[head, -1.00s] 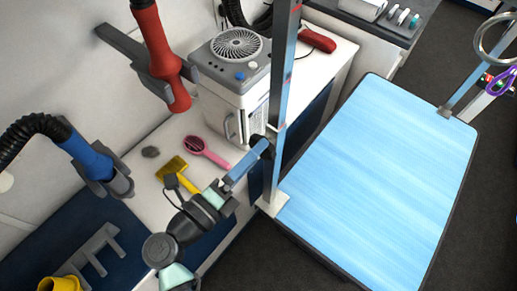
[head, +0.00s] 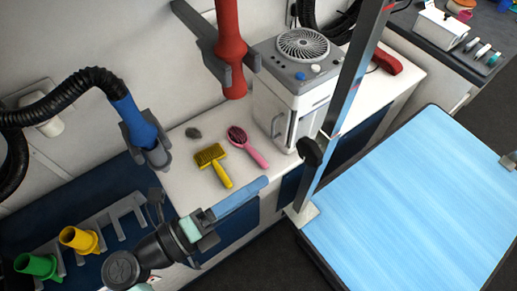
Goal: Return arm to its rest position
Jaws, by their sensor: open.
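My gripper (head: 238,200) is in the lower middle of the head view, at the end of my dark grey and teal arm. It is open. A flat blue piece extends from its end, over the front edge of the white counter (head: 184,177). I see nothing held. A yellow slicker brush (head: 213,163) and a pink brush (head: 247,147) lie on the counter beyond it. The gripper's far side is hidden.
A metal post (head: 346,105) with a black knob rises right of my gripper, beside the blue-topped table (head: 425,195). A white fan-topped unit (head: 290,95) stands on the counter. A blue dryer nozzle (head: 139,125) and a rack with yellow (head: 82,240) and green nozzles are left.

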